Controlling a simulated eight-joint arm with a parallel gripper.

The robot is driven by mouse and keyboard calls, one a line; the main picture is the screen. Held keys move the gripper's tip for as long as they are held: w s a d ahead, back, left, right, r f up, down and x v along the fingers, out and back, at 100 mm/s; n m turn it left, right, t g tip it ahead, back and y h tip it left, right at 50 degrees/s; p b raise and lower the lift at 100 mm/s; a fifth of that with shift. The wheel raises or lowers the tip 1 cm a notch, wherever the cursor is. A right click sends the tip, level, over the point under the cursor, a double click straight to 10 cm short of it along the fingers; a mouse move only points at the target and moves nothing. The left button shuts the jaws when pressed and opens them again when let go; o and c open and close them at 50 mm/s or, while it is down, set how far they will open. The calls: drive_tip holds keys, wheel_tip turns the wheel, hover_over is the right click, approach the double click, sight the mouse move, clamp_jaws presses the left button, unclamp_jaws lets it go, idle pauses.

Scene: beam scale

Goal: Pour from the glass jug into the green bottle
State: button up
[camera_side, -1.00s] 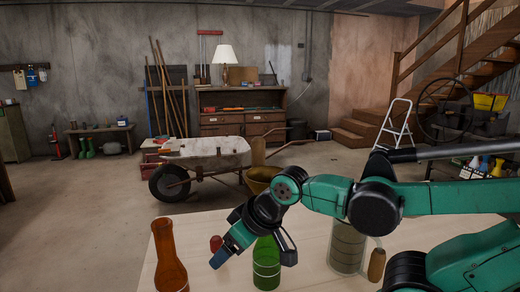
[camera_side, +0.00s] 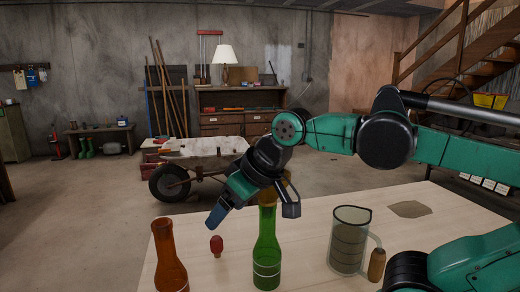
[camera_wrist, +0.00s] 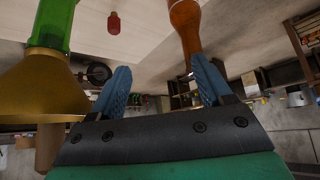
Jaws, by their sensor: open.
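The glass jug (camera_side: 348,245), with ring markings and a wooden grip at its right side, stands upright on the table in the side view. Whether it holds liquid is hard to tell. The green bottle (camera_side: 267,255) stands upright to its left. A brass funnel sits at the bottle's mouth, partly hidden by my gripper in the side view; in the wrist view the funnel (camera_wrist: 45,85) and bottle (camera_wrist: 52,25) show at upper left. My gripper (camera_side: 218,214) is open and empty, above the table near the bottle's top. The wrist view shows its two blue fingers (camera_wrist: 160,85) apart.
An orange-brown bottle (camera_side: 168,262) stands left of the green bottle. A small red object (camera_side: 216,245) stands between them. A flat brownish patch (camera_side: 409,209) lies behind and right of the jug. The table right of the jug's back is otherwise clear.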

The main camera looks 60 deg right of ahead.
wheel_tip(320, 180, up, 7)
drive_tip(key=n+g+h, duration=0.3)
drive_tip(key=n+g, duration=0.7)
hover_over(375, 253)
drive_tip(key=w+a, duration=0.3)
drive_tip(key=x, duration=0.5)
drive_tip(key=w+a+x, duration=0.1)
drive_tip(key=x, duration=0.4)
drive_tip(key=w+a+f+x, duration=0.1)
drive_tip(key=x, duration=0.4)
drive_tip(key=shift+s+f, duration=0.1)
drive_tip(key=shift+f, duration=0.1)
drive_tip(key=shift+x, duration=3.2)
drive_tip(key=shift+s, duration=0.1)
clamp_jaws()
